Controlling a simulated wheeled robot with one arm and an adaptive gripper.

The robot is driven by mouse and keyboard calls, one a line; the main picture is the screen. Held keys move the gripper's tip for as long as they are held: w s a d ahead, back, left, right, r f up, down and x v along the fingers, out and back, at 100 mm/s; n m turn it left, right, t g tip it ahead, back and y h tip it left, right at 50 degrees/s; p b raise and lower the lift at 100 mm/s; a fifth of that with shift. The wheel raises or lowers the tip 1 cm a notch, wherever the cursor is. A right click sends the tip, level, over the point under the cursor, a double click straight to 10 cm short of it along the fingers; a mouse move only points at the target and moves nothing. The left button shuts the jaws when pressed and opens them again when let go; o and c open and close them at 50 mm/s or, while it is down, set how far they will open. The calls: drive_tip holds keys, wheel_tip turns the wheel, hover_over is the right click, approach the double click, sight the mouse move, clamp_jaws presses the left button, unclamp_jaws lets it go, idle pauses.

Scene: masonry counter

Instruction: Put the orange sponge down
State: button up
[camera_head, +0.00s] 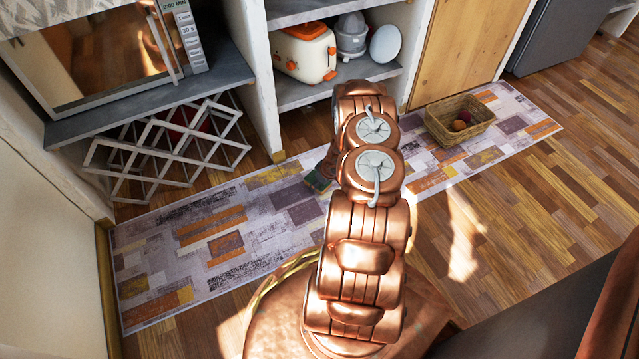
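A small block with a green face and an orange edge, which looks like the orange sponge (317,181), shows just left of my arm, over the patterned rug (225,240). My gripper (325,172) is mostly hidden behind my copper arm, and only a bit of it shows beside the sponge. The sponge is at or against the gripper's end. I cannot tell whether the fingers are shut on it, or whether it touches the rug.
A wicker basket (458,128) with round items stands on the rug at right. A white lattice rack (170,150) stands under the microwave (100,55) at left. A toaster (304,54), a juicer (351,36) and a plate (386,43) sit on a shelf. Wooden floor is clear at right.

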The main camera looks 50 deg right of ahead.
drive_tip(key=o, duration=1.4)
drive_tip(key=shift+o, duration=0.2)
drive_tip(key=shift+r, duration=0.1)
